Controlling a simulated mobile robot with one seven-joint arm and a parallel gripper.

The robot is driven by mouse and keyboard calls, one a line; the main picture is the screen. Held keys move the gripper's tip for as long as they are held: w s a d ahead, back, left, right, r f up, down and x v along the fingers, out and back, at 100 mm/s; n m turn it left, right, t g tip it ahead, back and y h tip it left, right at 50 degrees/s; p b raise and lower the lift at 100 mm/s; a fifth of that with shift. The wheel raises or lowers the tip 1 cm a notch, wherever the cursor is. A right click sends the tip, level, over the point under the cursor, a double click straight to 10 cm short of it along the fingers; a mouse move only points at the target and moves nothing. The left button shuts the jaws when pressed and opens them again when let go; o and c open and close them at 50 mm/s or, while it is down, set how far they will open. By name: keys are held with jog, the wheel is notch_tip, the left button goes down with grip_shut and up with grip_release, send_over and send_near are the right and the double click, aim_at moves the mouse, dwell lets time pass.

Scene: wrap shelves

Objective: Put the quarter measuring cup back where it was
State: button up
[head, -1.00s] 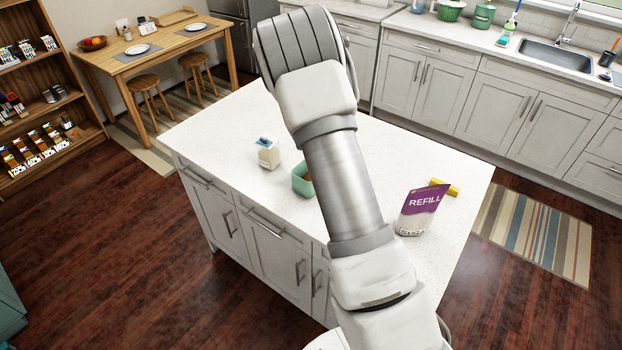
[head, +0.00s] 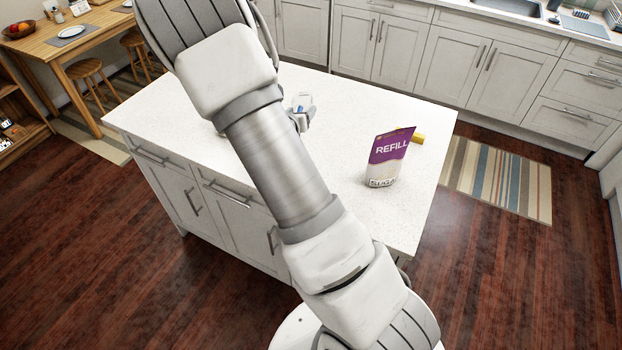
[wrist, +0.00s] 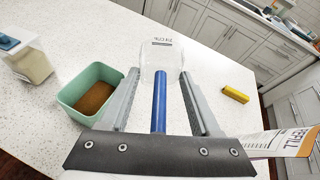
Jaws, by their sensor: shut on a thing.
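The quarter measuring cup is clear with a blue handle (wrist: 160,100). In the wrist view its see-through bowl (wrist: 160,52) with dark lettering is just beyond my fingertips. My gripper (wrist: 159,76) is shut on the handle, which runs back between the two fingers. In the head view my gripper (head: 303,119) is over the white island, right of my arm, with the clear bowl (head: 302,101) at its tip. The cup appears above the countertop; its exact height is hard to tell. No marked spot for the cup shows.
A green container (wrist: 66,98) with brown contents stands left of my gripper. A cream container with a blue lid (wrist: 30,64) is farther left. A purple and white refill bag (head: 388,160) and a yellow block (head: 418,138) are on the right.

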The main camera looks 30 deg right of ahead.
jog(key=s+a+f+m+g+h+b, duration=0.25)
jog(key=s+f+m+b, duration=0.25)
jog(key=s+f+b, duration=0.3)
jog(key=shift+y, duration=0.25)
jog(key=f, duration=0.2)
jog(key=f+b, duration=0.1)
jog(key=f, duration=0.2)
jog(key=f+b, duration=0.1)
jog(key=f, duration=0.2)
jog(key=shift+w+a+f, duration=0.1)
jog(key=shift+w+f, duration=0.05)
jog(key=shift+w, duration=0.15)
jog(key=shift+f+b, duration=0.25)
jog(key=shift+b, duration=0.2)
jog(key=o, duration=1.4)
jog(key=shift+r, duration=0.1)
